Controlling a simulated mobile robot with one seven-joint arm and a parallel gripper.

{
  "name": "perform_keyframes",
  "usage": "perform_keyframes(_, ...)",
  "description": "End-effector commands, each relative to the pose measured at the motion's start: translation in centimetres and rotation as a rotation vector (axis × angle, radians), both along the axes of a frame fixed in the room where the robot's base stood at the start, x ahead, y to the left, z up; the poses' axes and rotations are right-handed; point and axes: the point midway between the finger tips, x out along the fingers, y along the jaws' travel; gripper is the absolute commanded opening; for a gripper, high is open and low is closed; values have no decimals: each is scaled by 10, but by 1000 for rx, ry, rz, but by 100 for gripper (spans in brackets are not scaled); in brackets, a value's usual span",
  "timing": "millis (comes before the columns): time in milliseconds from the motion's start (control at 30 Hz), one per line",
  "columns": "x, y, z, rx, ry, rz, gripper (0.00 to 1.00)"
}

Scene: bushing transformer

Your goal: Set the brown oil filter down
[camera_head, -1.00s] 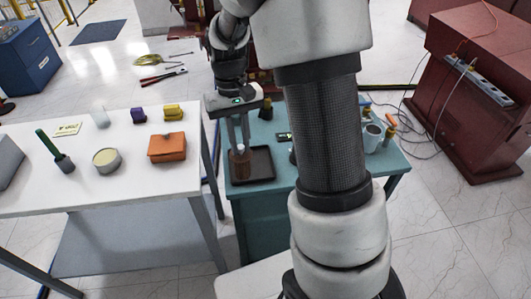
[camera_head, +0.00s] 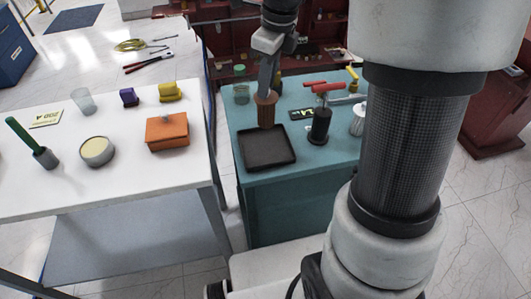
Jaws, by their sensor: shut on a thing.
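The brown oil filter (camera_head: 265,110) is a ribbed upright cylinder. My gripper (camera_head: 267,90) is shut on its top and points down. The filter appears just behind the far edge of a black square tray (camera_head: 248,161) on the teal table (camera_head: 230,106). I cannot tell whether the filter's base touches the table or hangs a little above it. The tray looks empty.
Right of the tray stand a black canister with a red handle (camera_head: 320,126) and a white container (camera_head: 358,122). A white table (camera_head: 70,198) on the left holds an orange box (camera_head: 167,131).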

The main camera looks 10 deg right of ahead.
Motion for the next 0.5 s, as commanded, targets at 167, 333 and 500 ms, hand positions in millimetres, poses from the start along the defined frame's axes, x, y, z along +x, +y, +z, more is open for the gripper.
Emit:
perform_keyframes(167,1,0,-7,-1,2,-120,0)
perform_keyframes(333,0,-1,-35,-1,4,-132,0)
perform_keyframes(500,1,0,-52,-1,3,-130,0)
